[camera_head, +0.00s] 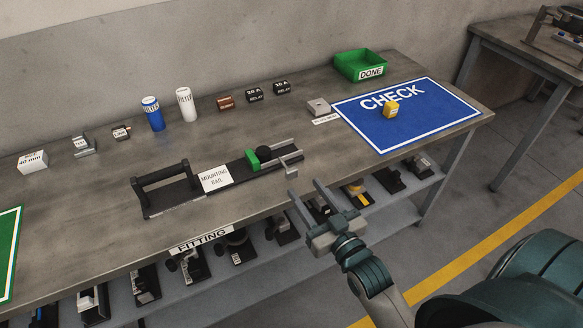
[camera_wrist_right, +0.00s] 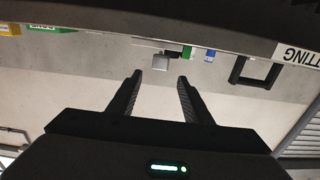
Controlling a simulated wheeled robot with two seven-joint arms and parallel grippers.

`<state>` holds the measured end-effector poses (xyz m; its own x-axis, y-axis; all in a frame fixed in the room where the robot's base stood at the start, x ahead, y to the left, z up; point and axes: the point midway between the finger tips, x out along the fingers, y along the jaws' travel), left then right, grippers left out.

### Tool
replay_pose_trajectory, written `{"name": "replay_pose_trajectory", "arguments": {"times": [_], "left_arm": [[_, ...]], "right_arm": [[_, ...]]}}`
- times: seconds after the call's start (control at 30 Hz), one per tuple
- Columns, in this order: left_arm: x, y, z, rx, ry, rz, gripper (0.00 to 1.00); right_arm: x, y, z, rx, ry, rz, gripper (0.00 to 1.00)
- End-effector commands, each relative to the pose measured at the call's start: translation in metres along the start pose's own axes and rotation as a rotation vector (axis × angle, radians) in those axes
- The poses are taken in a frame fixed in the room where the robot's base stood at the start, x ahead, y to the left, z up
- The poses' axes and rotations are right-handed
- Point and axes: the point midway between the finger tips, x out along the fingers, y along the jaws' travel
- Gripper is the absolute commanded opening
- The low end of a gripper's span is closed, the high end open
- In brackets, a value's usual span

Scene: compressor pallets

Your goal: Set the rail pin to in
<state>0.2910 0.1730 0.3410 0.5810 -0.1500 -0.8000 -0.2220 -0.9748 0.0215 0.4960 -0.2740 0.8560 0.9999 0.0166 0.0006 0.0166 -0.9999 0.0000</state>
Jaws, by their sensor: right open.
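The mounting rail (camera_head: 222,188) lies on the table with a black handle frame at its left end and a label reading MOUNTING BAR. A small grey piece, apparently the rail pin (camera_head: 291,172), sticks out at the rail's front right side. It shows as a grey block in the right wrist view (camera_wrist_right: 162,59), ahead of my fingers. My right gripper (camera_head: 306,190) is open and empty, just in front of this piece and apart from it. My left gripper is out of view.
A blue CHECK mat (camera_head: 437,123) with a yellow block (camera_head: 390,109) lies to the right. A green DONE bin (camera_head: 361,66) stands behind it. Relays and filters line the back. A lower shelf (camera_head: 395,208) below the front edge holds several dark parts.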

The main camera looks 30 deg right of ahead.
Motion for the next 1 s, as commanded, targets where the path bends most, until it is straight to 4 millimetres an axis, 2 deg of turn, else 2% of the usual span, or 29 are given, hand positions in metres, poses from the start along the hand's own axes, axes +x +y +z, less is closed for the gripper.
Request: {"name": "replay_pose_trajectory", "arguments": {"times": [0.3, 0.5, 0.8, 0.97, 1.0], "left_arm": [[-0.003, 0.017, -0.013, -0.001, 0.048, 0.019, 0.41], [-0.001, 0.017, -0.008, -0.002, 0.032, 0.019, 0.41], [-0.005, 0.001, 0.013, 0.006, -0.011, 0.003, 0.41], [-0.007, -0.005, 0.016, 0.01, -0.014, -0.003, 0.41], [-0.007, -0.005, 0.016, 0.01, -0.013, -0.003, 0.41]], "right_arm": [[0.054, 0.0, -0.002, 0.0, 0.001, 0.0, 0.45], [0.078, 0.0, -0.001, 0.0, 0.0, 0.0, 0.45], [0.089, 0.0, 0.001, 0.0, -0.001, 0.0, 0.45], [0.089, 0.0, 0.001, 0.0, -0.001, 0.0, 0.45], [0.089, 0.0, 0.001, 0.0, -0.001, 0.0, 0.43]]}}
